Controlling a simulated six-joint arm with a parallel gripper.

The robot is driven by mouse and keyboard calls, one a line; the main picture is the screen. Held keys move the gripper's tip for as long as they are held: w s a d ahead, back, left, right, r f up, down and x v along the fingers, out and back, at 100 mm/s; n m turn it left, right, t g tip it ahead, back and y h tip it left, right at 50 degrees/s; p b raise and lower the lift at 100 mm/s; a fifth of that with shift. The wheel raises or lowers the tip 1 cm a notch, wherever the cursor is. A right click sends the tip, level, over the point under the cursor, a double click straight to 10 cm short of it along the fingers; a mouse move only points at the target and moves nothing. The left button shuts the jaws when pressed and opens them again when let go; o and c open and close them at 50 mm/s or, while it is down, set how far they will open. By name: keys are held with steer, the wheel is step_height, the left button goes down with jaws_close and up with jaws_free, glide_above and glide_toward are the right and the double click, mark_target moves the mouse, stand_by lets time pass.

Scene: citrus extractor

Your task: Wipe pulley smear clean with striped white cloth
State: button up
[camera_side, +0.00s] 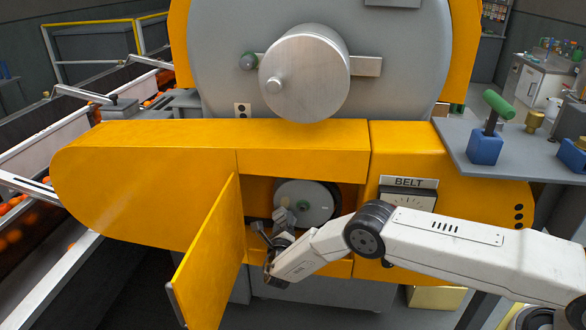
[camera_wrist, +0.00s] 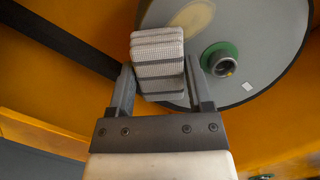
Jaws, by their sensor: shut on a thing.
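My gripper (camera_wrist: 160,72) is shut on the striped white cloth (camera_wrist: 158,48), a folded pad with grey stripes. The cloth is in front of the grey pulley (camera_wrist: 275,50), overlapping its lower left part in the wrist view; I cannot tell if it touches. A pale yellowish smear (camera_wrist: 190,15) shows on the pulley face just above the cloth. The pulley has a green-ringed hub (camera_wrist: 218,60) and a small white patch (camera_wrist: 248,86). In the side view, my gripper (camera_side: 277,232) reaches into the opening at the pulley's (camera_side: 318,200) lower left.
The yellow door (camera_side: 212,255) hangs open to the left of my gripper. The yellow housing (camera_side: 300,150) frames the opening above and beside it. A dark belt (camera_wrist: 60,38) runs from the pulley. A BELT label (camera_side: 409,183) and gauge (camera_side: 408,201) sit to the right.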

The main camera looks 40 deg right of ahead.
mark_target(284, 202)
steer(key=shift+w+a+r+v, duration=0.1)
steer(key=shift+v, duration=0.7)
steer(key=shift+w+a+r+v, duration=0.1)
steer(key=shift+r+v, duration=0.05)
steer(key=shift+v, duration=0.7)
steer(key=shift+a+r+v, duration=0.1)
steer(key=shift+v, duration=0.7)
steer(key=shift+a, duration=0.1)
steer(key=shift+v, duration=1.4)
steer(key=shift+w+r, duration=0.1)
steer(key=shift+s+d+f+x, duration=0.1)
steer(key=shift+x, duration=1)
steer(key=shift+s+d+f+x, duration=0.1)
steer(key=shift+f+x, duration=0.05)
steer(key=shift+x, duration=1)
steer(key=shift+d+f+x, duration=0.1)
steer(key=shift+x, duration=1)
steer(key=shift+x, duration=1)
steer(key=shift+d, duration=0.1)
steer(key=shift+s+r, duration=0.15)
steer(key=shift+r, duration=1.55)
